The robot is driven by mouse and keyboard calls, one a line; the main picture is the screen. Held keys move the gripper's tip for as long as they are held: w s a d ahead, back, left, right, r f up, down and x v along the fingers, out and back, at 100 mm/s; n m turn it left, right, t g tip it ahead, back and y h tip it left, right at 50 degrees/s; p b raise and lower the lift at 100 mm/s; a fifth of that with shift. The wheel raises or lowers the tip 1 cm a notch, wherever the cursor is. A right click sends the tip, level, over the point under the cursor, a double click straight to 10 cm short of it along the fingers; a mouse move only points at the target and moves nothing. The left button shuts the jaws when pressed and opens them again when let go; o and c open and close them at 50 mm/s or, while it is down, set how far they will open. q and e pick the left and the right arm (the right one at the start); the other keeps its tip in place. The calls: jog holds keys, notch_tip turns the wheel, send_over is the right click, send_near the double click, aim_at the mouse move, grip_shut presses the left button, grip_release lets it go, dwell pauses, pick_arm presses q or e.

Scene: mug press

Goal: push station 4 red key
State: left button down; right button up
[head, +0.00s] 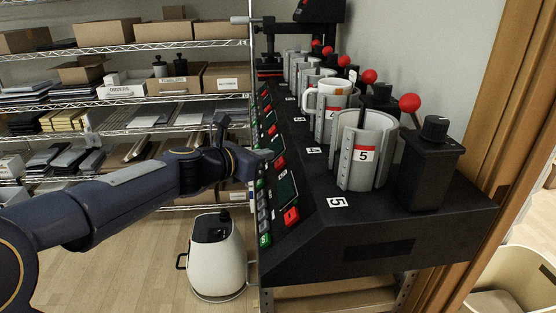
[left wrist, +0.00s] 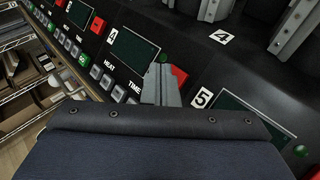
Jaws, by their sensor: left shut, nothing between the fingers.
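The station 4 red key (head: 280,161) is a small red block on the sloped front of the black press bench, at the near end of station 4's dark display. In the left wrist view the red key (left wrist: 180,75) lies right of the fingertips, close to the display (left wrist: 133,46). My left gripper (head: 268,154) is shut and empty. Its tips (left wrist: 161,72) are right beside the red key and overlap its left edge in the wrist view. I cannot tell whether they touch or press it. The white 4 label (left wrist: 221,37) is above. My right gripper is not in view.
The station 5 red key (head: 291,216) and a station 3 red key (left wrist: 97,25) are neighbours. Grey key buttons line the bench's front edge. Mug clamps with red-knobbed levers (head: 410,103) stand on top. A white canister (head: 215,262) stands on the floor below; shelves are behind.

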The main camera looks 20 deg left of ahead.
pick_arm(q)
jog(key=s+a+r+p, duration=0.1)
jog(key=a+r+p, duration=0.1)
jog(key=s+a+r+p, duration=0.1)
jog(key=r+p, duration=0.1)
jog(key=shift+s+a, duration=0.15)
jog(key=shift+a, duration=0.2)
dwell(0.7)
